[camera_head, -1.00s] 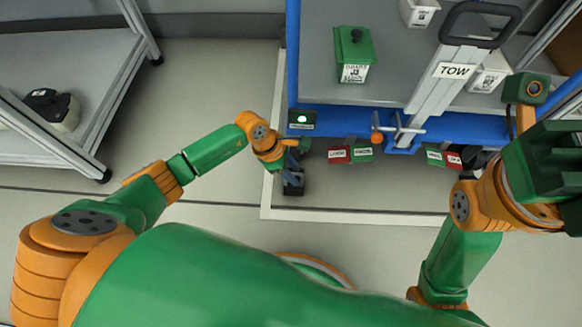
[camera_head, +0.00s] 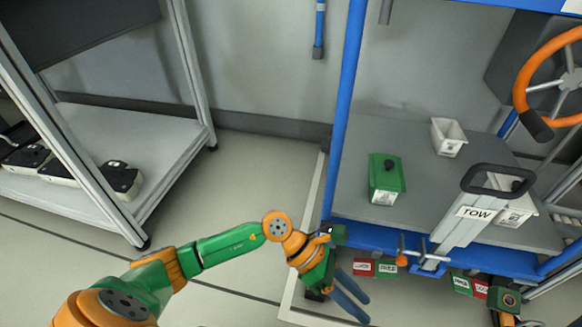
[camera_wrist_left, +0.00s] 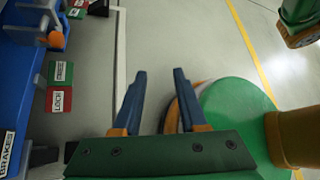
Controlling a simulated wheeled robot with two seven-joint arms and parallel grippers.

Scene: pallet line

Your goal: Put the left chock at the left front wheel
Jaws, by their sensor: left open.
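My left gripper (camera_head: 360,306) is open and empty at the cart's left front corner, its blue fingers pointing down and right. In the left wrist view the fingers (camera_wrist_left: 159,76) stand apart with bare floor between them. The left front wheel is not clearly visible; the gripper and the blue cart frame (camera_head: 380,238) hide that corner. A dark shape also shows at the lower left of the left wrist view, but I cannot tell what it is.
The cart deck carries a green box (camera_head: 386,180) and a white bin (camera_head: 448,137). A TOW handle (camera_head: 468,222) rises at its front. Red and green LOCK/FREE tags (camera_head: 374,267) hang below. A grey shelf (camera_head: 130,150) stands left; floor between is clear.

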